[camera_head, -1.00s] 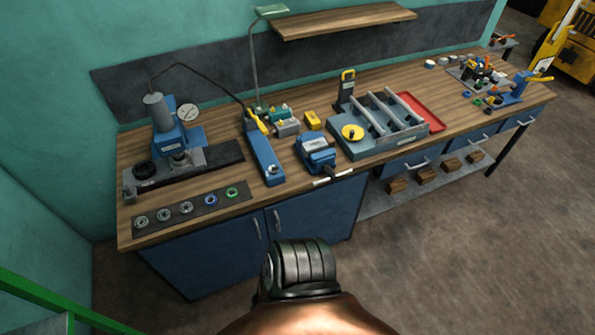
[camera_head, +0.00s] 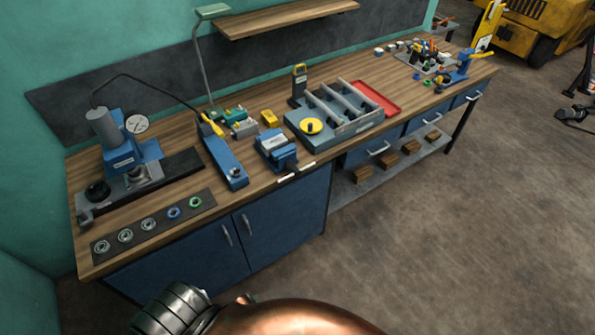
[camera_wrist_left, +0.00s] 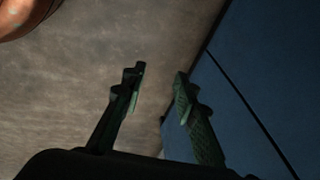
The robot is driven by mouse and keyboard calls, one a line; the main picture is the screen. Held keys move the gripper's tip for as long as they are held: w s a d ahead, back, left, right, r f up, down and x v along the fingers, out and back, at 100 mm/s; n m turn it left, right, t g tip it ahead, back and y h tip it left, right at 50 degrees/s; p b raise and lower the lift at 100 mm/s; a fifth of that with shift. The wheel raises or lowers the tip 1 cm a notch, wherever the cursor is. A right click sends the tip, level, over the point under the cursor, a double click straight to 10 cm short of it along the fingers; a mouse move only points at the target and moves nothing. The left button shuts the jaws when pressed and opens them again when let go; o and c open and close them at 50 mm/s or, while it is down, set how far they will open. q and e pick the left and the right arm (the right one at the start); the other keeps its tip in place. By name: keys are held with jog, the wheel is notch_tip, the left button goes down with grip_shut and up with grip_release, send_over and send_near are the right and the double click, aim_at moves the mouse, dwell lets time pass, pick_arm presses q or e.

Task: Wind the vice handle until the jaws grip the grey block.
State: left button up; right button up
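The blue vice (camera_head: 283,157) stands at the front edge of the workbench. A light grey piece shows at its top, but I cannot tell whether it is the grey block or part of the jaws. The vice handle (camera_head: 296,172) is a pale bar at its front, jutting over the bench edge. My left gripper (camera_wrist_left: 160,75) is open and empty in the left wrist view, with floor and a blue cabinet front beyond its fingers. The head view shows neither gripper, only parts of my arm at the bottom, well below the vice.
A blue tool (camera_head: 226,160) with a yellow lever stands left of the vice, and a grey fixture with a yellow knob (camera_head: 311,126) right of it. A press (camera_head: 122,150) and a strip of rings (camera_head: 150,223) are further left. The floor (camera_head: 430,240) ahead is clear.

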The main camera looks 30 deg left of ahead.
pick_arm(q)
jog(key=w+a+r+m+t+y+b, duration=0.1)
jog(key=w+a+r+t+b, duration=0.1)
jog(key=w+r, duration=0.5)
jog(key=w+a+r+m+t+y+b, duration=0.1)
jog(key=w+a+r, duration=0.15)
jog(key=w, duration=0.85)
jog(key=m+t+y+b, duration=0.3)
jog(key=m+t+b, duration=0.25)
jog(key=t, duration=0.35)
send_near(306, 167)
jog(key=f+x, duration=0.1)
jog(key=x, duration=0.2)
jog(key=shift+m, duration=0.25)
jog(key=x, duration=0.7)
jog(key=shift+w+r+b, duration=0.15)
jog(key=shift+w+b, duration=0.1)
jog(key=shift+b, duration=0.05)
jog(key=shift+c, duration=0.3)
grip_shut()
